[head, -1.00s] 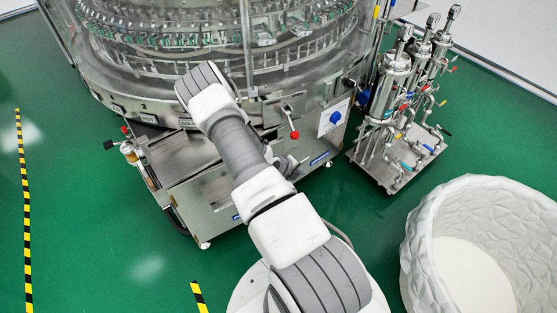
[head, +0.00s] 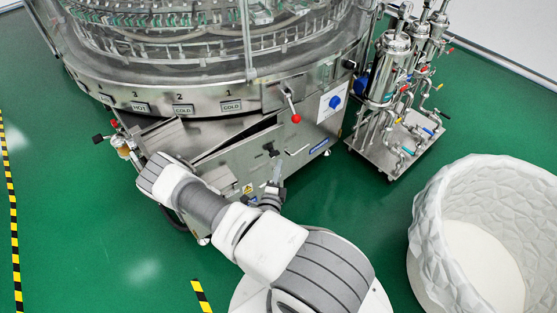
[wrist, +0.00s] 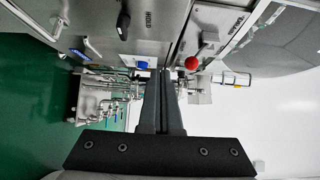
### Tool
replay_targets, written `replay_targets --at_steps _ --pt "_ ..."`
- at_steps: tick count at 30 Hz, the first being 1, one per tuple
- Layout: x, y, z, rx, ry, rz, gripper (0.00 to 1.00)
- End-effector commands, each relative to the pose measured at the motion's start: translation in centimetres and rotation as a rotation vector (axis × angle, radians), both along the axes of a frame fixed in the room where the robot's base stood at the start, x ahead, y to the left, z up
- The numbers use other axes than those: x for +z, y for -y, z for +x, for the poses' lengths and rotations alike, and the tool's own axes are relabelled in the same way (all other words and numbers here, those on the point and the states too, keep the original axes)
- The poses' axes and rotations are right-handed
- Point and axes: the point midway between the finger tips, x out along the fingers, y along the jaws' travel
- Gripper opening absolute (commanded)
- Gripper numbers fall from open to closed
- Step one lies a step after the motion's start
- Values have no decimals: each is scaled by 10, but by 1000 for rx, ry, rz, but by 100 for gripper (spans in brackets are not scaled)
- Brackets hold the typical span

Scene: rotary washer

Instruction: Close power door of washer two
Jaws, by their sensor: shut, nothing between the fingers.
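The washer (head: 205,96) is a large round steel and glass machine with a boxy steel cabinet below its rim. On the cabinet, a steel panel (head: 225,160) stands apart from the body along its top, with a dark gap behind it; I cannot tell for sure whether this is the power door. My gripper (head: 275,177) is in front of the cabinet's lower right part, partly hidden by my arm. In the wrist view my gripper (wrist: 160,76) has its fingers together and empty, with steel panels ahead. I cannot tell whether it touches the panel.
A lever with a red ball (head: 296,118) sticks out above the gripper; the ball also shows in the wrist view (wrist: 192,63). A blue knob (head: 335,102) is right of it. A steel filter cart (head: 400,128) and a white tub (head: 440,235) stand right. Green floor is clear left.

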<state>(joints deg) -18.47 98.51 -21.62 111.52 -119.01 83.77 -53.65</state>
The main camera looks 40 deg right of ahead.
Motion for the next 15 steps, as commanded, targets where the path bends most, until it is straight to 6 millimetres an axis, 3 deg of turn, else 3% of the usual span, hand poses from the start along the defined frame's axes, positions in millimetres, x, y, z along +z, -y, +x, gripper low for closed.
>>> replay_targets --at_steps 12,15 --pt "-1 66 58 -6 4 0 0" --pt "-1 65 76 -4 5 2 0"
